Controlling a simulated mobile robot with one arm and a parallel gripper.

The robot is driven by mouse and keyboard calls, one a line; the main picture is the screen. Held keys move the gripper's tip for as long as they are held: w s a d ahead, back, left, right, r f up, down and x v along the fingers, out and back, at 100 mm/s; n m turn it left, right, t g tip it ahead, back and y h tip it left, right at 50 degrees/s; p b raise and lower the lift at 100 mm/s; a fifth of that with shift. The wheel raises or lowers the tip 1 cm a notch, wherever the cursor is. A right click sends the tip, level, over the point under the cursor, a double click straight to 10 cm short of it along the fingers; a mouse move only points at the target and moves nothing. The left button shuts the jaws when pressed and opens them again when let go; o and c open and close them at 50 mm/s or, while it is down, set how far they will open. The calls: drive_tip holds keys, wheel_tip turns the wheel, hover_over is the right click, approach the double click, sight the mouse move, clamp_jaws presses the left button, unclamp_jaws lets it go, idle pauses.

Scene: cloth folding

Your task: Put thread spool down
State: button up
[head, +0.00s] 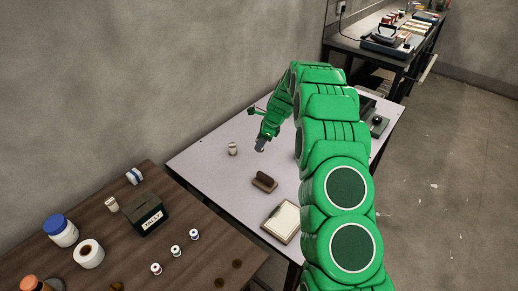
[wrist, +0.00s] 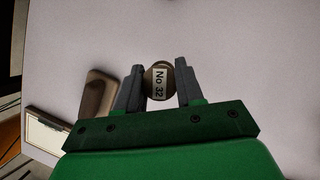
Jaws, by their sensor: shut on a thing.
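My gripper (wrist: 161,84) is shut on a thread spool (wrist: 160,90). The spool is a small round brownish thing with a pale label reading "No 32", and it sits between the two grey fingers in the wrist view. In the head view my gripper (head: 261,145) points down over the pale table (head: 205,162), near its far left part. There the held spool is too small to tell from the fingertips. How far it is above the tabletop is not clear.
A pale small cylinder (head: 232,149) stands left of my gripper. A brown brush-like block (head: 264,182) and a clipboard (head: 282,222) lie nearer. The dark wood table (head: 205,241) at left bears several spools, jars and a black box (head: 146,217).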

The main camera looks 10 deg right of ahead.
drive_tip(key=shift+w+f, duration=0.65)
drive_tip(key=shift+w, duration=0.05)
drive_tip(key=shift+w+a+f, duration=0.1)
drive_tip(key=shift+w+f, duration=0.4)
drive_tip(key=shift+f, duration=1.75)
drive_tip(key=shift+f, duration=0.2)
drive_tip(key=o, duration=1)
